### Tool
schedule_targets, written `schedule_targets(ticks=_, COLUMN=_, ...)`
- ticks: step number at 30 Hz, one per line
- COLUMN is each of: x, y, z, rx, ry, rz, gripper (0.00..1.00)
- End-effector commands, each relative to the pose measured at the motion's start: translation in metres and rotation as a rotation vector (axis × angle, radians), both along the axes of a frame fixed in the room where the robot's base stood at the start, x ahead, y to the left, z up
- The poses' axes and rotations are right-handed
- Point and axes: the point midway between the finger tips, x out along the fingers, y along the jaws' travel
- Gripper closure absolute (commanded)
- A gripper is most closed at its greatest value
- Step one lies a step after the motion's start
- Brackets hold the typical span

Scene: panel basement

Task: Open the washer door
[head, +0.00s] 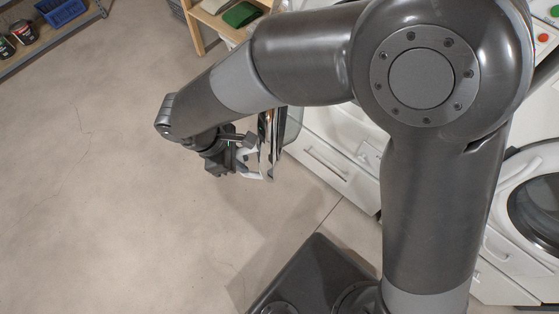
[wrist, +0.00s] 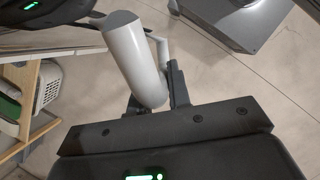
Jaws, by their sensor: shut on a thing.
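The washer door (head: 269,145) shows in the head view nearly edge-on, with a shiny rim, standing out from the front of the white washer (head: 325,120). My arm hides much of that washer. My gripper (head: 241,158) is at the door's outer side, to its left in the picture. In the wrist view the pale grey bar of the door handle (wrist: 132,55) runs between the fingers of my gripper (wrist: 157,92), which are shut on it. A dark, glossy curved surface, apparently part of the door, shows at the upper left (wrist: 45,38).
A second white machine with a round door (head: 535,205) stands at the right. A wooden shelf (head: 200,25) with a green item is at the top, near the washer. A shelf with a blue bin (head: 62,10) is at the upper left. The floor at left is clear.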

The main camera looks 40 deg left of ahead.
Motion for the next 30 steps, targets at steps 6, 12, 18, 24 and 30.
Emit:
schedule_targets(ticks=6, x=-0.026, y=0.055, z=-0.003, rx=-0.003, ry=0.007, rz=-0.11, gripper=1.0)
schedule_targets(ticks=12, x=-0.039, y=0.099, z=-0.003, rx=-0.001, ry=0.006, rz=-0.2, gripper=1.0)
schedule_targets(ticks=18, x=-0.047, y=0.137, z=-0.003, rx=-0.002, ry=0.007, rz=-0.28, gripper=1.0)
schedule_targets(ticks=24, x=-0.052, y=0.171, z=-0.003, rx=-0.001, ry=0.006, rz=-0.347, gripper=1.0)
schedule_targets(ticks=30, x=-0.053, y=0.198, z=-0.003, rx=-0.002, ry=0.004, rz=-0.401, gripper=1.0)
